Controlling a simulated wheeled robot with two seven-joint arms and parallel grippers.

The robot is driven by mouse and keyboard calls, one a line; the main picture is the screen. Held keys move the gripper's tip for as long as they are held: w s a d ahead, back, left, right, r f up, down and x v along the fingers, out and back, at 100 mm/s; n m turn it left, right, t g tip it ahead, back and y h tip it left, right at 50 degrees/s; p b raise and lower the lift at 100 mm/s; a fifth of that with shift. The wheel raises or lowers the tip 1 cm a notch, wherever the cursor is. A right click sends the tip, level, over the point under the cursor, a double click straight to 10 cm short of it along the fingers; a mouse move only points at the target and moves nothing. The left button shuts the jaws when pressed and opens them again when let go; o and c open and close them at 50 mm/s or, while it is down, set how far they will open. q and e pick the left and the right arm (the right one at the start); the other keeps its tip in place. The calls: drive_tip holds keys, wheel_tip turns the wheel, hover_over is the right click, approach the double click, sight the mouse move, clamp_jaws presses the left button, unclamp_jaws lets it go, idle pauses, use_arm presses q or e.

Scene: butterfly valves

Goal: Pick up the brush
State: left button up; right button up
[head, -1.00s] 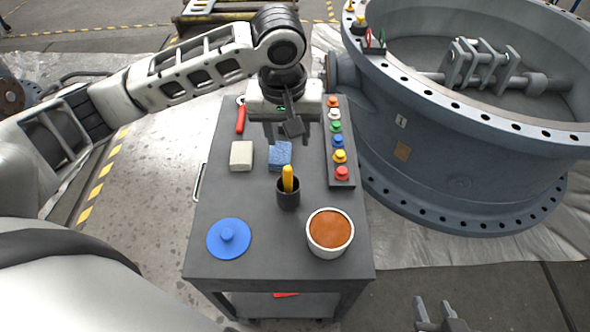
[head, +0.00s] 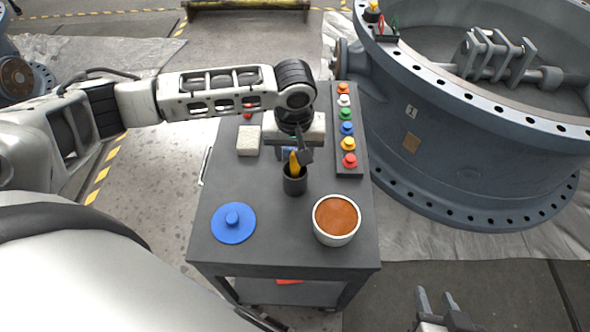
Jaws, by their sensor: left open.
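The brush stands upright in a small dark cup (head: 295,183) on the grey cart; its yellow handle (head: 294,163) sticks up from the cup. My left gripper (head: 292,162) is over the cup, pointing down, open, with its fingers around or just behind the handle; I cannot tell whether they touch it. Part of the handle and the blue sponge behind it are hidden by the gripper. My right gripper (head: 437,302) is at the bottom edge, well away from the cart, with its two fingers apart and empty.
On the cart (head: 275,256) are a white bowl of brown stuff (head: 336,219), a blue lid (head: 233,223), a pale block (head: 248,140) and a strip of coloured knobs (head: 347,130). A large grey valve body (head: 450,150) stands close on the right.

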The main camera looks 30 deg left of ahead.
sight(295, 171)
use_arm(q)
drive_tip(key=shift+w+f, duration=0.15)
drive_tip(key=shift+f, duration=1.2)
clamp_jaws()
drive_tip(key=shift+r, duration=0.1)
